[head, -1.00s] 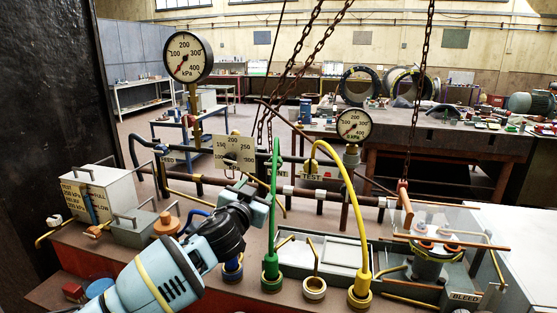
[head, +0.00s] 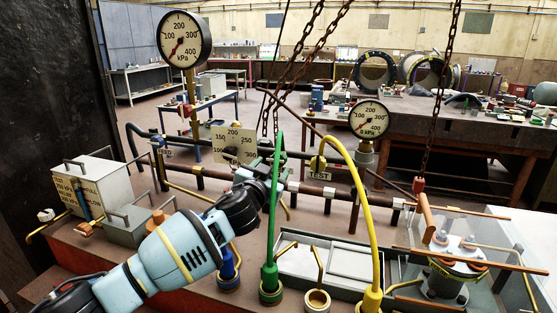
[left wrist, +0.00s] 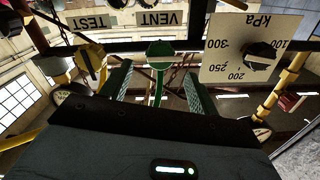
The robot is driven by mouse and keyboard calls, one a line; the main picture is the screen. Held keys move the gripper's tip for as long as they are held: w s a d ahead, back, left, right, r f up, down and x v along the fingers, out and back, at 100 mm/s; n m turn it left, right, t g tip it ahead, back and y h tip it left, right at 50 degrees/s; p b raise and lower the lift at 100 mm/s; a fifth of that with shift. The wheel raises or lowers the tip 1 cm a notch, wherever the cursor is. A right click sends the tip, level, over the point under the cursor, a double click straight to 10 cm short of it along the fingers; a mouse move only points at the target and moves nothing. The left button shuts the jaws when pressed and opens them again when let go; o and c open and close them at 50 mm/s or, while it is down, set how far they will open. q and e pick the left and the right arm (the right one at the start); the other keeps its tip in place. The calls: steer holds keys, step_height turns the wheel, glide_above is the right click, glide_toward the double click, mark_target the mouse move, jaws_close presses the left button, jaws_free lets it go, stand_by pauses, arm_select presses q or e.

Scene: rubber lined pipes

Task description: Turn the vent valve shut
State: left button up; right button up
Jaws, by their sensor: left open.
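The vent valve's green handle (left wrist: 159,55) shows in the left wrist view, below the inverted VENT label (left wrist: 160,18). My left gripper (left wrist: 159,78) is open, with one finger on each side of the green handle; I cannot tell whether either finger touches it. In the head view my left gripper (head: 270,160) reaches to the pipe line and hides the vent valve. The yellow test valve (left wrist: 91,58) is left of the fingers in the wrist view, beside the TEST label (left wrist: 90,22). My right gripper is not in view.
A pressure setting plate (head: 234,145) with a black knob stands just left of the gripper. Green (head: 270,275) and yellow (head: 371,298) hoses arch up in front of the pipe. Two round gauges (head: 184,40) (head: 369,119) stand above it. Chains hang behind.

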mark_target(278, 160)
arm_select(q)
steer(key=x, duration=0.3)
steer(key=shift+w+d+f+b, duration=0.1)
steer(key=shift+w+d+b, duration=0.05)
steer(key=shift+w+b, duration=0.2)
steer(key=shift+w+d+r+p, duration=0.2)
steer(key=shift+w+r+p, duration=0.1)
steer(key=shift+w, duration=0.2)
steer(key=shift+w+d+f, duration=0.1)
steer(key=shift+w+d, duration=0.05)
steer(key=shift+w, duration=0.45)
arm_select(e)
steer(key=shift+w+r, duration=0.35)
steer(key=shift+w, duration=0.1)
arm_select(q)
steer(key=shift+f, duration=0.1)
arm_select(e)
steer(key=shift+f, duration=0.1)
arm_select(q)
steer(key=c, duration=1)
steer(key=shift+o, duration=0.2)
